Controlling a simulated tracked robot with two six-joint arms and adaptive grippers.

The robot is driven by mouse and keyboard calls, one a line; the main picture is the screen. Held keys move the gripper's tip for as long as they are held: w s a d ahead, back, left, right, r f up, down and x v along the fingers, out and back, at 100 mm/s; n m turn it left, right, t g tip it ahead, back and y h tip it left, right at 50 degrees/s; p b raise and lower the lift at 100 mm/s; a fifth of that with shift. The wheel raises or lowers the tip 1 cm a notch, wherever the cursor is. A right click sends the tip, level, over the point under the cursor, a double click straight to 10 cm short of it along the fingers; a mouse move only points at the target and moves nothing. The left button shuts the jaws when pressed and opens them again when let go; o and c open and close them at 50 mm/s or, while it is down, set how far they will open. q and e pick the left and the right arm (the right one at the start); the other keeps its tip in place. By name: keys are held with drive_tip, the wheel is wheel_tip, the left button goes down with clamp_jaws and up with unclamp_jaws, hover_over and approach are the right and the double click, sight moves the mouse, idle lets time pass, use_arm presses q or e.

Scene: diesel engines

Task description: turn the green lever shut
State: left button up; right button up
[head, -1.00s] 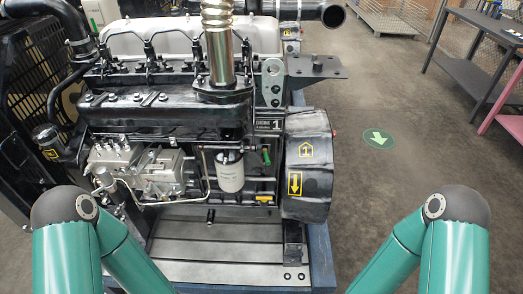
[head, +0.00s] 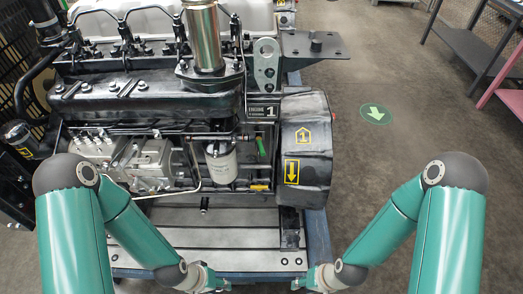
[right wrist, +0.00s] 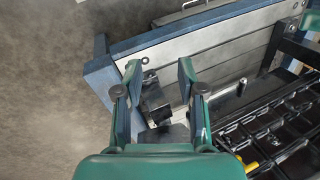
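The green lever (head: 261,147) is a small upright green handle on the side of the black engine (head: 150,100). It stands just right of the white filter cylinder (head: 221,163) and left of the round black housing. My left gripper (head: 218,284) is low in the head view, in front of the engine's base and well below the lever; its opening is too small to judge. My right gripper (head: 305,282) is to its right, also below and apart from the lever. In the right wrist view its two fingers (right wrist: 160,76) are spread with nothing held. I cannot make out the lever there.
The engine stands on a grey plate (head: 225,238) with a blue frame (head: 318,240). A black housing (head: 306,150) with yellow labels sticks out right of the lever. A yellow piece (head: 260,187) is below the lever.

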drive_tip(key=w+a+r+t+b, duration=0.3)
drive_tip(key=w+r+t+b, duration=0.2)
drive_tip(key=w+b, duration=0.25)
drive_tip(key=w+a+r+t+b, duration=0.3)
drive_tip(key=w+r+t+b, duration=0.2)
drive_tip(key=w+b, duration=0.3)
drive_tip(key=s+a+r+m+t+b, duration=0.15)
drive_tip(key=r+t+b, duration=0.25)
drive_tip(key=r, duration=0.4)
drive_tip(key=s+a+r+m+t+b, duration=0.1)
drive_tip(key=s+r+t+b, duration=0.25)
drive_tip(key=r, duration=0.45)
drive_tip(key=p, duration=0.6)
approach(262, 150)
drive_tip(key=shift+g, duration=0.25)
drive_tip(key=shift+p+x, duration=5)
drive_tip(key=shift+p, duration=0.7)
drive_tip(key=shift+d+f, duration=0.1)
drive_tip(key=shift+f, duration=0.1)
